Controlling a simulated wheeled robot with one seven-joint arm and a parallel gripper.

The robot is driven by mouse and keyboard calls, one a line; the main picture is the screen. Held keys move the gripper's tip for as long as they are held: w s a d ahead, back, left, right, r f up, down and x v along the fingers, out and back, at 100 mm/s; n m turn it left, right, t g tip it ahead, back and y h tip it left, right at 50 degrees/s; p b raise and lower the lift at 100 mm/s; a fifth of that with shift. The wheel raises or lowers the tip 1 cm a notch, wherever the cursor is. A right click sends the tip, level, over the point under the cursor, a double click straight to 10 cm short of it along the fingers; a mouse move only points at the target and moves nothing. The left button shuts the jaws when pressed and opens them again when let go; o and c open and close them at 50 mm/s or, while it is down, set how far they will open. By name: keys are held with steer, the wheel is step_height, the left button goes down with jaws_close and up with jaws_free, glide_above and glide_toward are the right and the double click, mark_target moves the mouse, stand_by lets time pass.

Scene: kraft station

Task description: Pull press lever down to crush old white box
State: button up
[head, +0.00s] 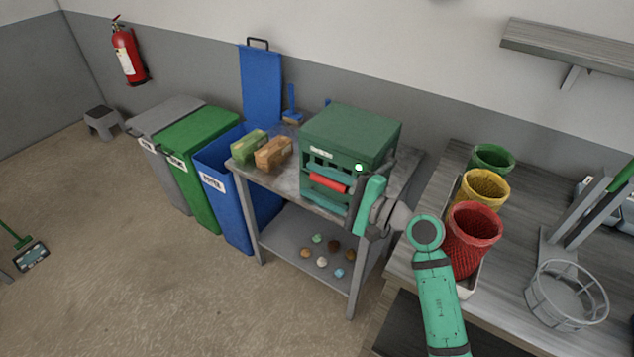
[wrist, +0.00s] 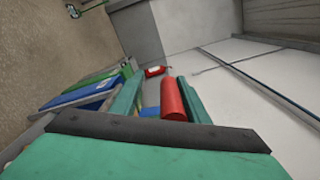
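The dark green press (head: 350,135) stands on a grey cart. Its red lever handle (head: 328,183) is at the front, level with my gripper (head: 314,181). My gripper reaches in from the right, one finger above the handle and one below. In the wrist view the red handle (wrist: 172,100) lies between the two teal fingers of my gripper (wrist: 160,92). It is close to the right finger, with a gap to the left one, so the gripper is open around it. No white box is visible; the press interior is mostly hidden behind its front bars and my gripper.
A green and a brown block (head: 272,152) sit on the cart top (head: 240,167), left of the press. Several small round items lie on its lower shelf (head: 290,268). Grey, green and blue bins (head: 235,215) stand left. A worktable with coloured baskets (head: 470,240) is close on the right.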

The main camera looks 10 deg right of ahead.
mark_target(317, 175)
step_height(317, 175, up, 3)
steer(key=shift+r, duration=0.15)
steer(key=s+a+r, duration=0.2)
steer(key=s+r, duration=0.7)
steer(key=s, duration=0.5)
steer(key=shift+a+r, duration=0.15)
steer(key=shift+r, duration=0.15)
steer(key=shift+w, duration=0.1)
